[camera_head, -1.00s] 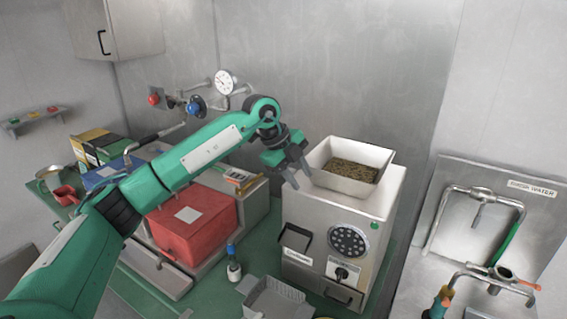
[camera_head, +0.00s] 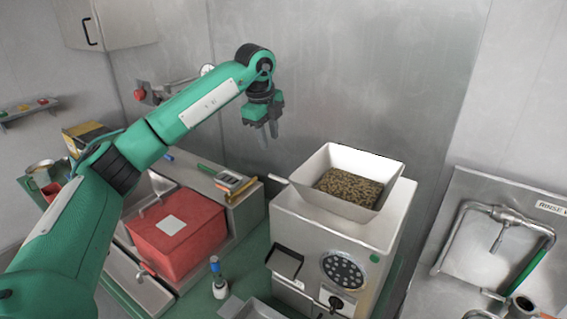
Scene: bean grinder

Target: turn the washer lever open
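My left gripper (camera_head: 267,136) hangs in the air, fingers pointing down, in front of the steel back wall and to the left of the hopper. Its two fingers show slightly apart, with nothing between them. At the lower right edge, the rinse water pipework (camera_head: 497,214) is mounted on a steel panel. I cannot make out a washer lever clearly. My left gripper is well away from this pipework. My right gripper is not in view.
The grinder (camera_head: 318,240) with a white hopper of beans (camera_head: 350,186) stands between my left gripper and the rinse pipework. A red box (camera_head: 180,240), a small blue-capped bottle (camera_head: 218,280) and a red knob (camera_head: 139,94) are at left. Air above the hopper is clear.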

